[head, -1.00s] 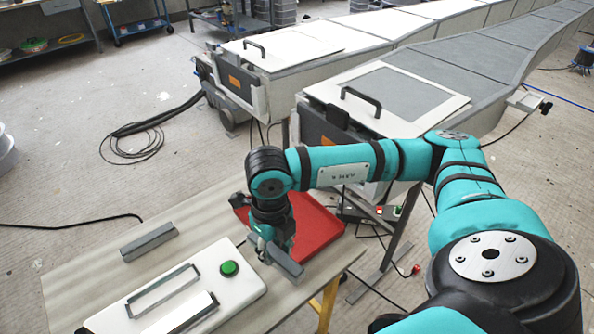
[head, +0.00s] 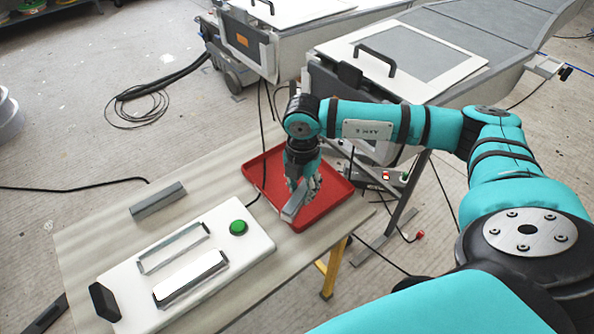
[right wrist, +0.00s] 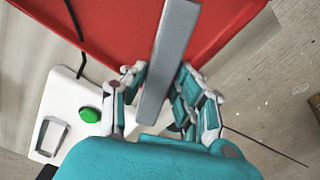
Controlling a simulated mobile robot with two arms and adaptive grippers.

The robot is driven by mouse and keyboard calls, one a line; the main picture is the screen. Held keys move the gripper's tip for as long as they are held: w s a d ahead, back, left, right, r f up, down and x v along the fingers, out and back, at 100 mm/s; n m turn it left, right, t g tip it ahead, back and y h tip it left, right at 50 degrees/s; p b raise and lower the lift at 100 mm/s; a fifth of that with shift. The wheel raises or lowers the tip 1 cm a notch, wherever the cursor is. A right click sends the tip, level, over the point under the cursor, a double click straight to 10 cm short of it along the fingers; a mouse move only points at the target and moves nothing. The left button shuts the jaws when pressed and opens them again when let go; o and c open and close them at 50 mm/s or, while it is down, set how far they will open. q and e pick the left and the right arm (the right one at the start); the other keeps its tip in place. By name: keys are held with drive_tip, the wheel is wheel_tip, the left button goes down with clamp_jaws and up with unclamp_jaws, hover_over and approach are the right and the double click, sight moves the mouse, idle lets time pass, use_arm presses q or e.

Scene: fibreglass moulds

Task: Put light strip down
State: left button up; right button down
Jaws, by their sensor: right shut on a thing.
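The light strip looks like a grey rectangular bar (head: 293,207). My right gripper (head: 303,186) is shut on it and holds it over the red tray (head: 257,176), at the tray's near side. In the right wrist view the fingers (right wrist: 162,82) lie on both sides of the bar (right wrist: 172,45), which points away over the red tray floor (right wrist: 112,22). I cannot tell whether the bar touches the tray. My left gripper is not in view.
A similar grey bar (head: 158,199) lies on the wooden table (head: 95,228). A white box (head: 125,285) with a green button (head: 238,227) and two framed slots stands left of the tray. Mould carts (head: 335,62) stand behind the table.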

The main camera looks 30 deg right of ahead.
drive_tip(key=w+d, duration=0.1)
drive_tip(key=w, duration=0.1)
drive_tip(key=w+d, duration=0.1)
drive_tip(key=w, duration=0.2)
drive_tip(key=w+d+f, duration=0.1)
drive_tip(key=w+d, duration=0.1)
drive_tip(key=w, duration=0.1)
drive_tip(key=shift+p, duration=0.3)
drive_tip(key=shift+a+f, duration=0.1)
drive_tip(key=shift+f, duration=1.6)
drive_tip(key=shift+f, duration=0.15)
drive_tip(key=c, duration=1)
unclamp_jaws()
wheel_tip(320, 180, up, 12)
drive_tip(key=shift+r, duration=0.2)
